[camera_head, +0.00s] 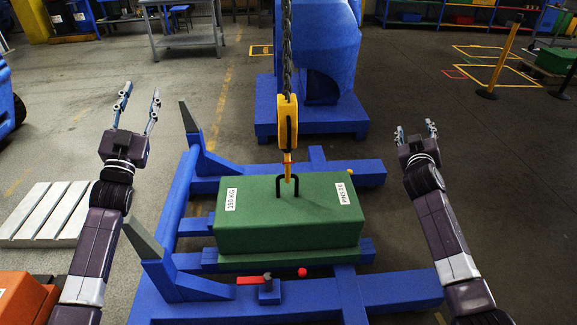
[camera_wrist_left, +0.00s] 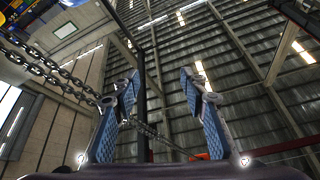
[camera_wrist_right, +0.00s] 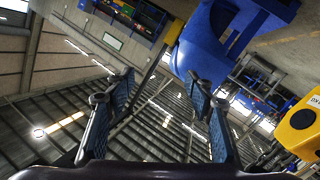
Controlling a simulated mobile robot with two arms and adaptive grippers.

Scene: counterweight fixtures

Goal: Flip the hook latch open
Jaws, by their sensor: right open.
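The yellow hook (camera_head: 288,121) hangs upright on a dark chain (camera_head: 287,45) in the middle of the head view. Its lower end reaches the black lifting loop (camera_head: 288,184) on the green weight (camera_head: 285,222). A thin red line crosses the hook's lower part; I cannot make out the latch clearly. Part of the yellow hook body (camera_wrist_right: 300,124) shows at the right wrist view's right edge. My left gripper (camera_head: 138,95) is open and empty, raised well left of the hook. My right gripper (camera_head: 415,130) is open and empty, raised to its right.
The weight sits on a blue frame (camera_head: 180,210) with two grey-tipped uprights on its left. A red lever (camera_head: 254,280) and a red knob (camera_head: 302,272) are at its front. A blue machine (camera_head: 318,50) stands behind the chain. The space between each gripper and the hook looks free.

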